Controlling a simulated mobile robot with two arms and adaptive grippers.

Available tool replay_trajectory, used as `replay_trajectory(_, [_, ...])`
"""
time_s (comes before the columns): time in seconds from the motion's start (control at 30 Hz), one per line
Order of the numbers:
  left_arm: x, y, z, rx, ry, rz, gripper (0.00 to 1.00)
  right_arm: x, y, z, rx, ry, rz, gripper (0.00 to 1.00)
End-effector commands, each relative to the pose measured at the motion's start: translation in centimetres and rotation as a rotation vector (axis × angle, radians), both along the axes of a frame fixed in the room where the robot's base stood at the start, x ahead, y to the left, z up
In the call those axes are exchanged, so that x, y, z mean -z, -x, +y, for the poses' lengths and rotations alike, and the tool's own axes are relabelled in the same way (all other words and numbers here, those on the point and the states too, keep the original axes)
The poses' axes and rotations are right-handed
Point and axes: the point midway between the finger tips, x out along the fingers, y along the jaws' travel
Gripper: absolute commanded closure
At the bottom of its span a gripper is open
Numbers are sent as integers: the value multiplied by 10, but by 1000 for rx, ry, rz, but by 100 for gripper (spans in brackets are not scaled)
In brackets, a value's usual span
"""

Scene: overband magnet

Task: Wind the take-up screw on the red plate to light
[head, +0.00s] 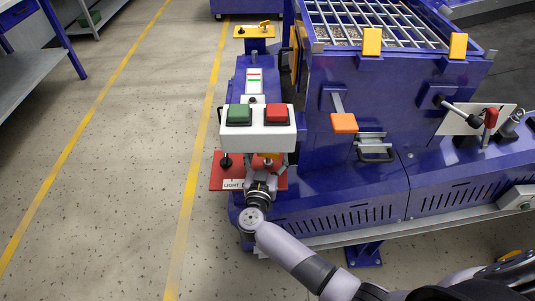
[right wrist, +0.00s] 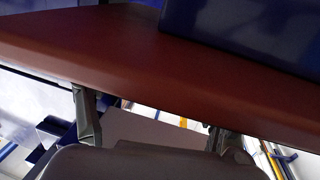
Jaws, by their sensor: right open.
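The red plate (head: 217,183) lies on the blue machine's near left end, with a white label reading "LIGHT" (head: 233,184) at its front edge. A small black knob (head: 225,161) stands on its left part. My right gripper (head: 267,166) is over the plate's right part, partly under the white button box, and hides what is there. I cannot make out the take-up screw. In the right wrist view a dark red surface (right wrist: 130,55) crosses close to the camera. My right gripper (right wrist: 150,115) shows there with its fingers apart, nothing seen between them. My left gripper is out of view.
A white box with a green button (head: 239,114) and a red button (head: 276,113) stands just behind my gripper. A blue hopper with a grid (head: 365,25) rises to the right, with an orange-ended lever (head: 343,123).

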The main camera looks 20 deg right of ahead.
Motion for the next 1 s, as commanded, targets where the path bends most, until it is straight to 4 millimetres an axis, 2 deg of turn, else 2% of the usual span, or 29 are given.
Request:
replay_trajectory(0.37, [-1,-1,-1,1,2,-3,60,-1,5,2,1,1,-2,25])
replay_trajectory(0.47, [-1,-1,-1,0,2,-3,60,0,17,8,1,-1,0,25])
replay_trajectory(0.8, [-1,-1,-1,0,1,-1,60,-1,81,39,1,-1,0,25])
replay_trajectory(1.0, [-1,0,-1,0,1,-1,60,-1,103,50,1,0,-1,25])
